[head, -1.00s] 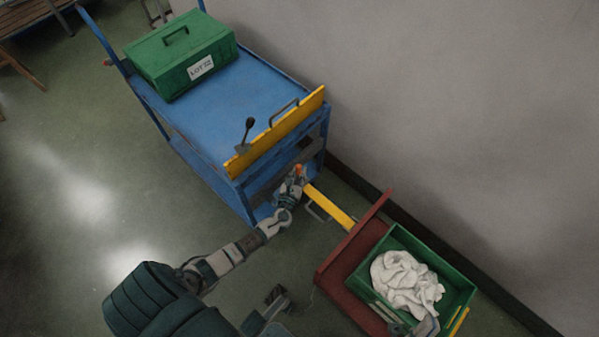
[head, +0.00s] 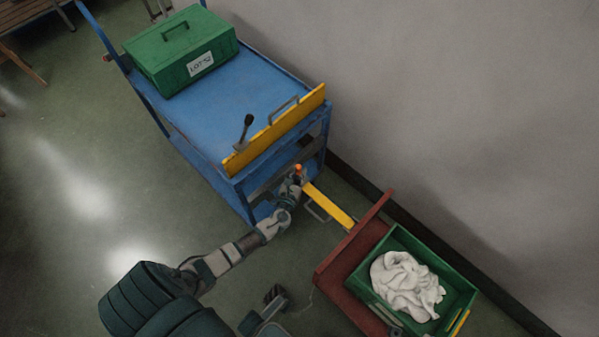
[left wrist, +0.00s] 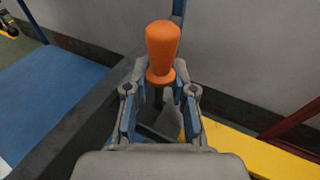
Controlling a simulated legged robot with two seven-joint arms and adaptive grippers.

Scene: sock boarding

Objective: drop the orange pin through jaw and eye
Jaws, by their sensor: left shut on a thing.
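The orange pin (head: 299,168) is at the front end of the blue cart (head: 215,106), near the inner end of the yellow drawbar (head: 328,203). In the left wrist view the pin's orange handle (left wrist: 162,50) stands upright with its flange just above the fingers. My left gripper (left wrist: 158,100) is shut on the pin, around the dark shank below the flange. In the head view my left gripper (head: 296,182) is beside the drawbar's end. Grey metal shows below the pin, but the jaw and eye are largely hidden by the fingers. I cannot tell whether the shank is in them.
A green box (head: 180,52) sits on the cart. A yellow board (head: 278,131) and a black-knobbed lever (head: 246,126) stand at its front edge. A red cart (head: 345,262) carries a green crate (head: 459,286) with white cloth (head: 407,284). The wall is close on the right.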

